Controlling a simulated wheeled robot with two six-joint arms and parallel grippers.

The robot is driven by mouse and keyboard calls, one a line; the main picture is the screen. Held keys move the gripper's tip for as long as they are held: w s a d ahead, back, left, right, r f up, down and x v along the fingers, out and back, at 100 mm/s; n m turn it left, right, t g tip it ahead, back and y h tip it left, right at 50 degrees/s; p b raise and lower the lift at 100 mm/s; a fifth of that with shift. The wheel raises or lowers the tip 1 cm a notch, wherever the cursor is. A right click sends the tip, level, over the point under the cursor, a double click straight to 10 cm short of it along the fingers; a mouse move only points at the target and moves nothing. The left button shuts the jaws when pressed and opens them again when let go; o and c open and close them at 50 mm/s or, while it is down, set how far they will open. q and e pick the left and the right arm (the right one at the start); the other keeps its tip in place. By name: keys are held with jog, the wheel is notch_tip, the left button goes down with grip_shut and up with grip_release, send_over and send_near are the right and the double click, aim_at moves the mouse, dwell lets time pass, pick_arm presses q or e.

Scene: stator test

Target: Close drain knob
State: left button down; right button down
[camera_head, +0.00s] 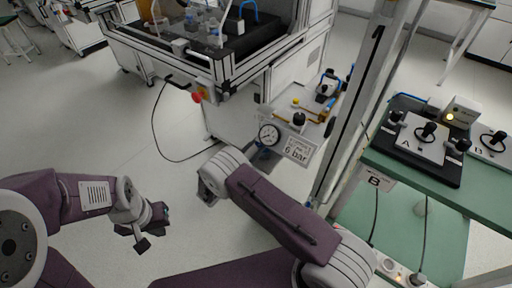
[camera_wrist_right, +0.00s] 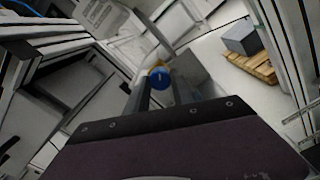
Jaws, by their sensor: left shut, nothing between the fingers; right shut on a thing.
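A round blue knob (camera_wrist_right: 159,78) shows in the right wrist view, with some yellow behind its top edge. I take it for the drain knob; its marking is too small to read. My right gripper (camera_wrist_right: 163,94) is shut on the knob, with its dark fingers reaching up to it. My left gripper (camera_head: 142,241) is shut and empty, low over the floor at the left, away from the knob.
A "6 bar" sign (camera_head: 299,150) hangs beside the gauge. A framed machine cart (camera_head: 225,65) with a red button (camera_head: 196,97) stands behind. A green bench (camera_head: 440,190) with a black control box is at right. A black cable lies on the floor. Floor at left is clear.

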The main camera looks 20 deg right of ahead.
jog(key=c, duration=1.1)
grip_release()
jog(key=shift+a, duration=0.1)
jog(key=p+v, duration=0.1)
jog(key=v, duration=0.8)
jog(key=shift+p, duration=0.35)
